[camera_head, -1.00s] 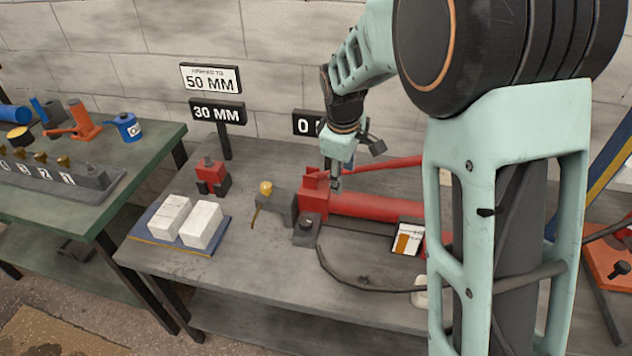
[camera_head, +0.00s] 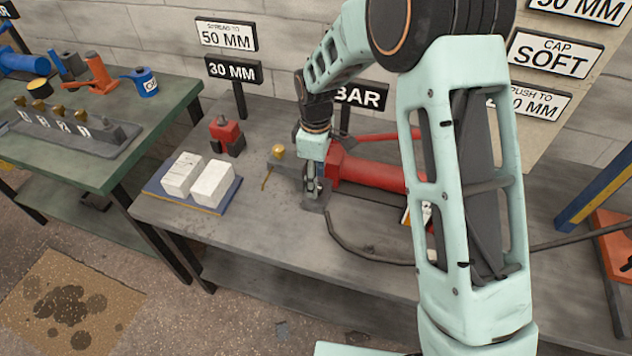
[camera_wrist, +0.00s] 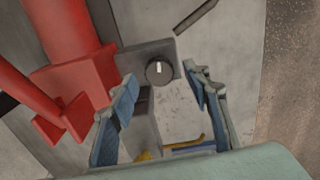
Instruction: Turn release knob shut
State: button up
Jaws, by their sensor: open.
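The release knob (camera_wrist: 159,71) is a dark round knob with a white mark, set on a grey block (camera_wrist: 138,62) beside the red pump (camera_wrist: 75,40). In the wrist view my gripper (camera_wrist: 160,85) is open, with one blue-padded finger on each side of the knob and a gap to both. In the head view my gripper (camera_head: 317,190) points down at the left end of the red pump (camera_head: 375,172), over the grey block (camera_head: 317,203). The knob itself is hidden there behind the gripper.
A blue tray with two white blocks (camera_head: 211,184) lies to the left. A red-and-black part (camera_head: 226,135) stands behind it. A brass-tipped piece (camera_head: 278,152) is just left of my gripper. A dark hose (camera_head: 365,255) runs along the bench front.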

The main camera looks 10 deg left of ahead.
jog(key=shift+f, duration=0.9)
jog(key=shift+c, duration=0.3)
jog(key=c, duration=1.1)
